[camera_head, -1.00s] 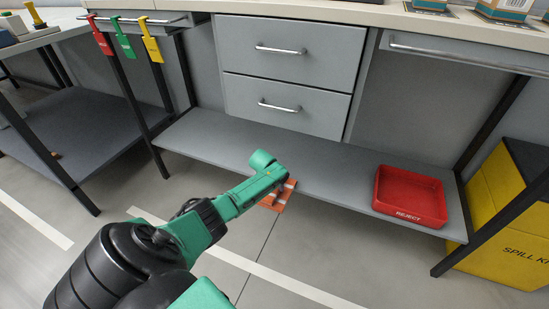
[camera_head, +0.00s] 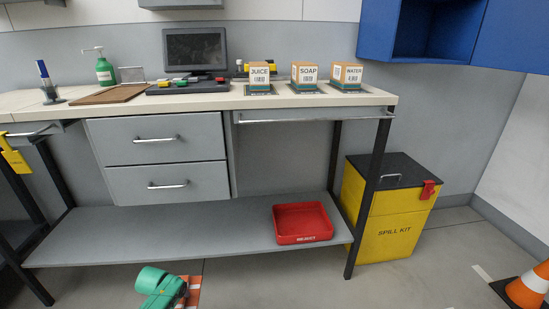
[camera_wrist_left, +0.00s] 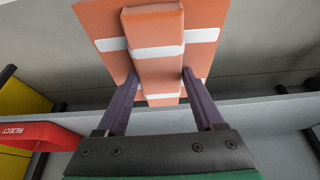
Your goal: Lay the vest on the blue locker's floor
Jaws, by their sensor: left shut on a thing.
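The vest (camera_wrist_left: 205,30) is orange with white bands. In the left wrist view my left gripper (camera_wrist_left: 160,80) is shut on a raised block-like part of it, one finger on each side. In the head view a bit of the vest (camera_head: 193,290) shows at the bottom edge beside my green left arm; the fingers are hidden there. The blue locker (camera_head: 432,32) hangs on the wall at the upper right, its door (camera_head: 512,38) swung open to the right. The locker's floor is not clearly visible from below. My right gripper is not in view.
A workbench (camera_head: 300,100) with a lower shelf stands ahead, bearing boxes, a monitor and a green bottle. A red reject tray (camera_head: 303,223) sits on the shelf. A yellow spill kit (camera_head: 390,215) stands below the locker. An orange cone (camera_head: 528,288) stands at the lower right.

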